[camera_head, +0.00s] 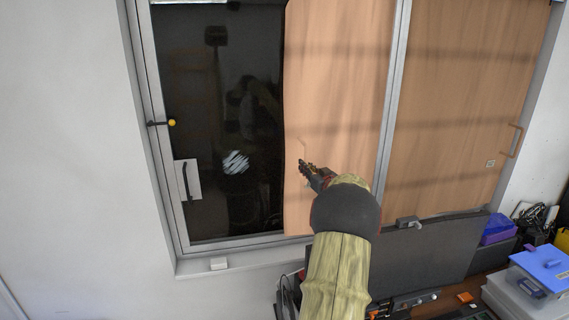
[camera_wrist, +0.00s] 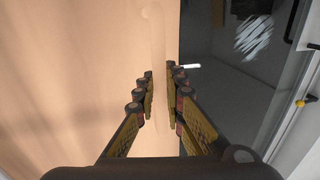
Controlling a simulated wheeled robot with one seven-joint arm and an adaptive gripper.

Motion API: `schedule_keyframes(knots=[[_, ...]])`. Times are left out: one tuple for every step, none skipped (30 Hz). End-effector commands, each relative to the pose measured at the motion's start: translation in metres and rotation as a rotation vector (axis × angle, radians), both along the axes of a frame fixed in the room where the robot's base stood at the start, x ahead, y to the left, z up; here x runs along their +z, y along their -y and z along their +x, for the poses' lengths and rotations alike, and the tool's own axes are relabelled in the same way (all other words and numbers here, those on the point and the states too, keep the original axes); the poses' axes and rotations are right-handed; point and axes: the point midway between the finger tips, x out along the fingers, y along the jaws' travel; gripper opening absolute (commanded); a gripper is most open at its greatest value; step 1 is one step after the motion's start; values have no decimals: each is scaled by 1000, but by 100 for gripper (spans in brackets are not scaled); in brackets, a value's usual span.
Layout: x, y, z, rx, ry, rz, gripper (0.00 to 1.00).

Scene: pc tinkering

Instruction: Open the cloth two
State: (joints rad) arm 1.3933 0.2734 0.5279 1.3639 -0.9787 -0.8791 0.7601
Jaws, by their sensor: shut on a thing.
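Two tan cloth panels hang over the window, a left one (camera_head: 335,75) and a right one (camera_head: 455,90). I cannot tell from the pictures which is cloth two. The left panel covers only the right part of its window pane. My gripper (camera_head: 304,165) is at the left panel's left edge, shut on its slim pale handle (camera_head: 303,148). In the wrist view the cloth (camera_wrist: 70,70) fills the left side, and the handle (camera_wrist: 154,14) runs down between the fingers (camera_wrist: 160,78). The handle's lower part is partly hidden by the fingers.
Dark glass (camera_head: 235,150) is bare left of the panel, with a yellow-tipped latch (camera_head: 172,122) on the frame. The right panel has its own handle (camera_head: 515,140). Below right, a desk holds a dark flat panel (camera_head: 425,255) and a blue-lidded box (camera_head: 545,268).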

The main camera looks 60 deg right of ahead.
Motion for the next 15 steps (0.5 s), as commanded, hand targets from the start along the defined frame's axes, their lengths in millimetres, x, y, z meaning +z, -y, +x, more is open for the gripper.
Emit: schedule_keyframes(knots=[[3, 8, -9, -3, 1, 0, 0], [3, 11, -14, -3, 2, -1, 0], [2, 15, -19, -3, 0, -1, 0], [2, 18, -21, -2, 0, -1, 0], [2, 20, -24, -2, 2, -1, 0], [3, 22, -27, -2, 2, -2, 0], [3, 24, -29, -1, 2, -2, 0], [2, 25, -31, -1, 2, -2, 0], [2, 27, -33, -1, 2, -1, 0], [1, 28, -34, -1, 2, -1, 0], [1, 28, -35, 0, 1, -2, 0], [1, 29, -35, 0, 1, -2, 0], [1, 29, -36, 0, 1, -2, 0], [1, 29, -36, 0, 1, -2, 0], [1, 29, -36, 0, 1, -2, 0]])
